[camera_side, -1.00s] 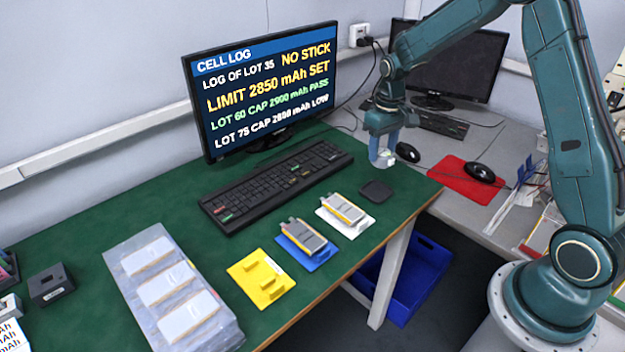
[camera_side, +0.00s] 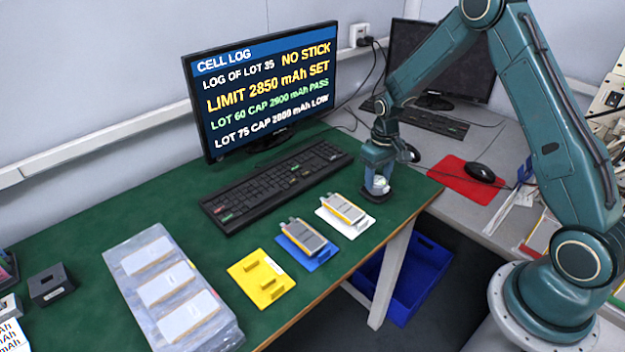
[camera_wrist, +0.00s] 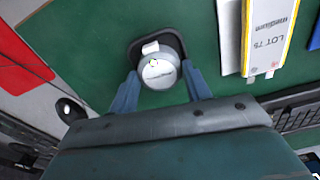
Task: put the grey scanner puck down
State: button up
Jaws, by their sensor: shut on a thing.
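The grey scanner puck (camera_wrist: 158,74), a round disc with a pale label, is between the two blue fingers of my gripper (camera_wrist: 159,70). It also shows in the side view (camera_side: 380,183), low over the dark square pad (camera_side: 368,196) near the green table's right end. In the wrist view the pad's dark rim (camera_wrist: 181,45) shows around the far side of the puck. My gripper (camera_side: 378,181) is shut on the puck, pointing down. I cannot tell whether the puck's underside touches the pad; most of the pad is hidden.
A white holder (camera_side: 326,220) with a pouch cell stands left of the pad, then a blue holder (camera_side: 318,262) with a cell and an empty yellow holder (camera_side: 262,280). A keyboard (camera_side: 270,185) lies behind. A red mouse mat (camera_side: 450,178) is on the grey desk at right.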

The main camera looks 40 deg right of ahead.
aim_at(378, 179)
jog(key=shift+f, duration=0.25)
jog(key=shift+f, duration=0.15)
jog(key=o, duration=1)
jog(key=shift+o, duration=0.2)
notch_tip(378, 179, up, 12)
jog(key=shift+r, duration=0.2)
dwell(0.4)
